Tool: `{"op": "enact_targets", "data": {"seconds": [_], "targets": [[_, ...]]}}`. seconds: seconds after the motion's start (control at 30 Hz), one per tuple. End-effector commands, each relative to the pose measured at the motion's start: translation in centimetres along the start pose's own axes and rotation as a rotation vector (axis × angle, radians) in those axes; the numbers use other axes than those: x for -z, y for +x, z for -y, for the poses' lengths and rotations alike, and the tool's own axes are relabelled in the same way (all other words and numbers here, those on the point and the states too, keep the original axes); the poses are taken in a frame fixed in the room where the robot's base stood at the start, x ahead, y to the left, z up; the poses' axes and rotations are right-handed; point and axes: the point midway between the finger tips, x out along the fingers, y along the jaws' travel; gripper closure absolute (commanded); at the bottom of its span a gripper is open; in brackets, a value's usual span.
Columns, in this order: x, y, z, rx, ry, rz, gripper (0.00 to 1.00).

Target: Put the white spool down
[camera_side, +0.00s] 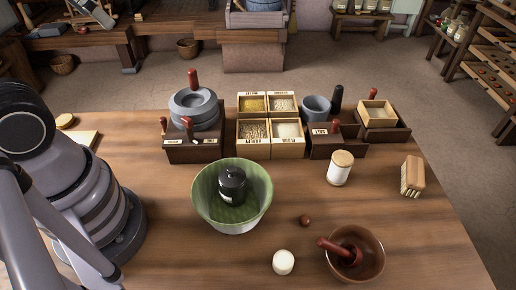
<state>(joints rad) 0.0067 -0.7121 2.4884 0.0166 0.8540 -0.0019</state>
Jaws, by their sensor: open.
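A short white cylinder (283,262), which looks like the white spool, stands upright on the wooden table near the front edge. It is apart from the things around it, and nothing holds it. I cannot make out a hole or thread on it. My gripper is not in view; only links of my arm show at the left.
A green bowl (208,206) with a dark lidded object (232,183) stands behind and left of it. A brown bowl with a red-handled pestle (340,251) is at its right. A small brown ball (305,221), a wooden-lidded white jar (339,174) and a brush (412,178) stand farther back.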

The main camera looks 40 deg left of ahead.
Motion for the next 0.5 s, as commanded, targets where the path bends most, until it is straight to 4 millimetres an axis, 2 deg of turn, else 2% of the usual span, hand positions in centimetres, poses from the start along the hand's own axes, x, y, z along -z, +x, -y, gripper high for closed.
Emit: {"op": "enact_targets", "data": {"seconds": [0.07,0.17,0.27,0.3,0.4,0.5], "targets": [[2.5,1.2,0.1,0.011,0.030,-0.022,0.11],[7.4,3.7,-0.2,0.025,0.096,-0.088,0.11],[12.7,7.4,-1.4,0.022,0.187,-0.171,0.11],[14.6,9.0,-2.1,0.013,0.224,-0.206,0.11],[18.7,13.4,-4.6,-0.027,0.319,-0.292,0.11],[21.6,18.2,-8.0,-0.096,0.411,-0.375,0.11]]}}
